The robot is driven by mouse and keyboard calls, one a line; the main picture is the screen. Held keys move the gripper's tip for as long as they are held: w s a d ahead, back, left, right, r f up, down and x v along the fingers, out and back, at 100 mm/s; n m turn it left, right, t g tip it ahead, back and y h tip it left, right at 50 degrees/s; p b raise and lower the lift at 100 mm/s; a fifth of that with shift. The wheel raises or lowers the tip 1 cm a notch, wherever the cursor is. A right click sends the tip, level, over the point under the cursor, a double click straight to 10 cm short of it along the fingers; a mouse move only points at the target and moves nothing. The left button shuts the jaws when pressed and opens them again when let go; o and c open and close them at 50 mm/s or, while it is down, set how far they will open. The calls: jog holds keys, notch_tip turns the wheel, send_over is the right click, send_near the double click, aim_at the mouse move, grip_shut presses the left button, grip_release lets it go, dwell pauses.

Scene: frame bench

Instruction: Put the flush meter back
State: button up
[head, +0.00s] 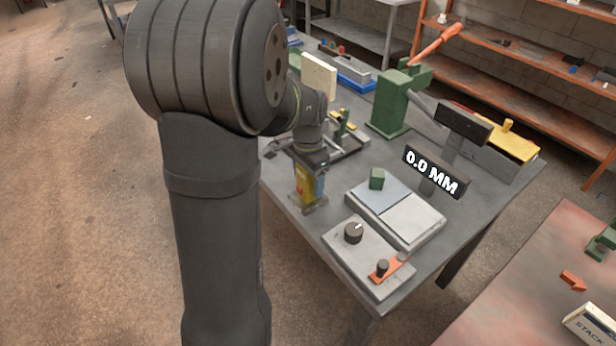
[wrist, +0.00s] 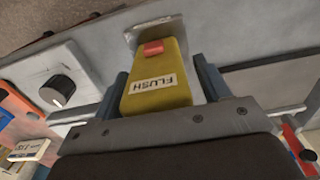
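In the head view the flush meter (head: 303,187) is upright at the near left edge of the bench, above a small plate (head: 309,206). My gripper (wrist: 165,85) has a blue-grey finger on each side of it. The fingers look close to its sides, but whether both touch is unclear. My gripper (head: 311,178) points down in the head view, with its fingers partly hidden. A display (head: 432,172) reads 0.0 MM.
A grey box with a black knob (head: 353,233) and an orange lever stands at the bench's front. A green press (head: 393,104) and a dark fixture (head: 345,150) stand behind. Orange shelves are at the back.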

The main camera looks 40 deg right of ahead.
notch_tip(320, 180, up, 12)
jog(key=shift+r, duration=0.2)
dwell(0.5)
jog(key=shift+f, duration=4.25)
jog(key=shift+r, duration=3.4)
